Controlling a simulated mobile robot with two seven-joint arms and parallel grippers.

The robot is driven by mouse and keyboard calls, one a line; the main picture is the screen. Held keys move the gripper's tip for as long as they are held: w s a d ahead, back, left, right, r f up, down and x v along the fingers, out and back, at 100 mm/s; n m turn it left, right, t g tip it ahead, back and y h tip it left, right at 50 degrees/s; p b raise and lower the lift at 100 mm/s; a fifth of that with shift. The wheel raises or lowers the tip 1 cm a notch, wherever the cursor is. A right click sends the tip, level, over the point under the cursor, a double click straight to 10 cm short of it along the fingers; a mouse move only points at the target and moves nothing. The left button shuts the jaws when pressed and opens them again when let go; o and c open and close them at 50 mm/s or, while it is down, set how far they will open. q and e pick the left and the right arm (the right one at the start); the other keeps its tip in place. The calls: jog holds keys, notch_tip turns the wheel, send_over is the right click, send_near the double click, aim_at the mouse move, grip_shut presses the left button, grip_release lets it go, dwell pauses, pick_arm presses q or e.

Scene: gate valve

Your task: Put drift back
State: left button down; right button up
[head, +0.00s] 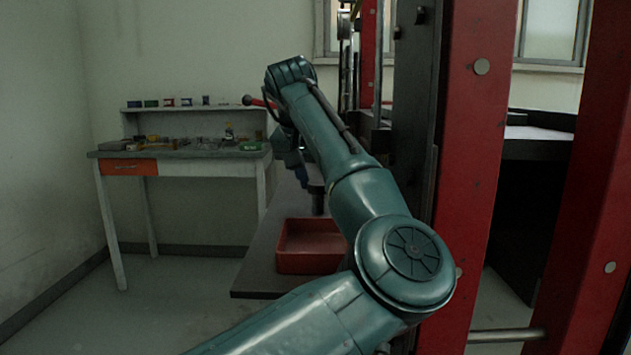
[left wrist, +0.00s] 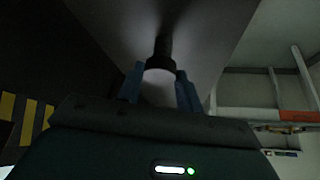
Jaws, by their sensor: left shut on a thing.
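The drift (left wrist: 161,62) shows in the left wrist view as a dark rod with a wider collar and a pale, bright end part. My left gripper (left wrist: 160,90) is shut on it, with one blue finger on each side of the pale part. In the head view my left gripper (head: 302,177) is mostly hidden behind my arm, with only a bit of blue finger showing. A dark upright cylinder (head: 318,200) shows beside it above the grey table; I cannot tell whether it is the drift. My right gripper is in neither view.
A red tray (head: 310,268) sits on the grey table (head: 257,262) by my forearm. The red press frame (head: 478,150) stands close on the right. A workbench (head: 180,154) with small items and a shelf (head: 190,108) stand at the back left. The left floor is clear.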

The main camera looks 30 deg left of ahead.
pick_arm(q)
jog(key=shift+r, duration=0.15)
jog(key=c, duration=0.9)
grip_release()
jog(key=shift+c, duration=0.2)
jog(key=shift+s+r, duration=0.15)
jog(key=shift+r, duration=0.15)
jog(key=p+v, duration=0.2)
jog(key=v, duration=0.9)
jog(key=shift+s, duration=0.2)
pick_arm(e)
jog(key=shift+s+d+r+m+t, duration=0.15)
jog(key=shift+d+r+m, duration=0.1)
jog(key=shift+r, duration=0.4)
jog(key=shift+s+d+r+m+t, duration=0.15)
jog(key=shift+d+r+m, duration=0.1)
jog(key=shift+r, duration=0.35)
pick_arm(q)
jog(key=shift+r, duration=0.1)
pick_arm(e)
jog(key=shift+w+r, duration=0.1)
